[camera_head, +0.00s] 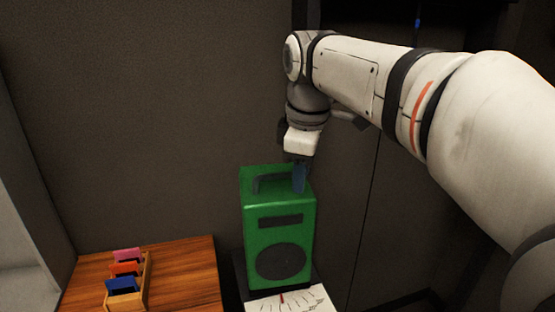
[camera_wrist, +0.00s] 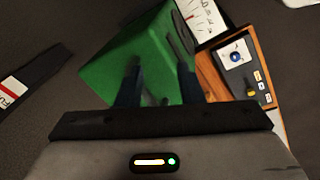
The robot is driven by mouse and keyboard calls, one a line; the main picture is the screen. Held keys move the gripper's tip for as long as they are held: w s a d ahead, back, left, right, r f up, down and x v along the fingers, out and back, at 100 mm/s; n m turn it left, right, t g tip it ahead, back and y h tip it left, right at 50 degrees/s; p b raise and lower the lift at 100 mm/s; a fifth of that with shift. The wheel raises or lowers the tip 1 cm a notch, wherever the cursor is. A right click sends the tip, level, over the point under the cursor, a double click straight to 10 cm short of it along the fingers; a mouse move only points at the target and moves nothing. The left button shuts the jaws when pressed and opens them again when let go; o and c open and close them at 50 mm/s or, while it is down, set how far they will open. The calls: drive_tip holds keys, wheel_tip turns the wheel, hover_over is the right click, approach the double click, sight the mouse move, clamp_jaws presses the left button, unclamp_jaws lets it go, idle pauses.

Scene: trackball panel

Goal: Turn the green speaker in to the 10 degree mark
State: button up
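The green speaker (camera_head: 279,215) is an upright box with a handle on top, a dark slot and a round grille in front. It stands over a white marked scale (camera_head: 290,303) with a red pointer (camera_head: 282,298) near its middle. The scale numbers are too small to read. In the wrist view the speaker (camera_wrist: 125,65) fills the upper middle, and part of the scale (camera_wrist: 196,14) shows beyond it. My gripper (camera_head: 299,182) is at the speaker's top right, pointing down. In the wrist view its two dark blue fingers are apart, with green between them; contact is unclear.
A wooden table (camera_head: 190,275) at the lower left carries a wooden rack (camera_head: 146,275) with pink, orange and blue cards. The wrist view shows a dark panel with a blue ball (camera_wrist: 236,57) on wood. A dark wall stands behind the speaker.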

sight(275, 175)
drive_tip(key=w+a+r+n, duration=0.2)
drive_tip(key=a+r+n, duration=0.3)
drive_tip(key=r, duration=0.1)
drive_tip(key=f, duration=0.2)
drive_tip(key=w+f, duration=0.1)
drive_tip(key=f, duration=0.1)
drive_tip(key=w+f, duration=0.1)
drive_tip(key=f, duration=0.2)
drive_tip(key=shift+d+f, duration=0.1)
drive_tip(key=shift+c, duration=0.2)
clamp_jaws()
